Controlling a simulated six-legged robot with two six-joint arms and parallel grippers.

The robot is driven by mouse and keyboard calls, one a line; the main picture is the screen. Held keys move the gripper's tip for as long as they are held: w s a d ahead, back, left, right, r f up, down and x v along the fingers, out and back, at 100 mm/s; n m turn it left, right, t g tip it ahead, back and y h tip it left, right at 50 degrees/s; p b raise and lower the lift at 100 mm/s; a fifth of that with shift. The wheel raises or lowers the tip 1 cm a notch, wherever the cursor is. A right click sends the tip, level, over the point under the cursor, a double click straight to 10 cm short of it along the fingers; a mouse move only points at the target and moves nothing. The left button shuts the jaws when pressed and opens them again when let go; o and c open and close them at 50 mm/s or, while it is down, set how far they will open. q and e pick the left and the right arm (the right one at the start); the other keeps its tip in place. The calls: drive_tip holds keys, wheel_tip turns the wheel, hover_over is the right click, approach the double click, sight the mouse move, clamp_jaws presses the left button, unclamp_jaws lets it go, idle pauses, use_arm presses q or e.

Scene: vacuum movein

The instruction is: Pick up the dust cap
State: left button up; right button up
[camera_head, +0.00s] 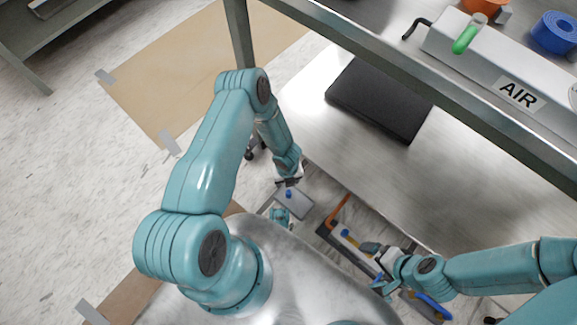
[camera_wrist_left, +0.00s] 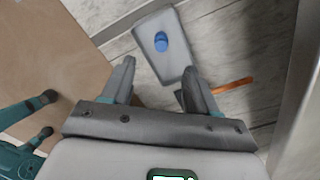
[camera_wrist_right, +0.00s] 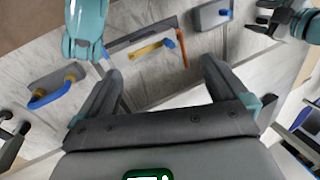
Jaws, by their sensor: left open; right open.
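A small blue cylinder, probably the dust cap (camera_wrist_left: 161,41), stands on a grey plate (camera_wrist_left: 168,64) ahead of my left gripper (camera_wrist_left: 158,68). The left fingers are open and empty, with the cap beyond their tips. In the head view the cap (camera_head: 289,194) and plate (camera_head: 301,208) show just below my left gripper (camera_head: 288,182). The right wrist view shows the blue cap (camera_wrist_right: 224,12) at the top right. My right gripper (camera_wrist_right: 160,68) is open and empty, and also shows in the head view (camera_head: 376,262), apart from the cap.
A dark tray (camera_wrist_right: 138,37) holds a yellow-handled tool (camera_wrist_right: 152,49) beside an orange rod (camera_wrist_right: 182,47). A grey block with a blue handle (camera_wrist_right: 50,95) lies left. A metal bench (camera_head: 300,105) carries a black case (camera_head: 378,97).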

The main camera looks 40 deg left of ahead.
use_arm(q)
wheel_tip(320, 180, down, 7)
drive_tip(key=shift+r+b, duration=0.15)
drive_tip(key=shift+b, duration=0.95)
drive_tip(key=f+b, duration=0.2)
drive_tip(key=f, duration=0.1)
drive_tip(key=f+b, duration=0.1)
drive_tip(key=f, duration=0.1)
drive_tip(key=shift+s+d+f, duration=0.1)
drive_tip(key=shift+d, duration=0.25)
clamp_jaws()
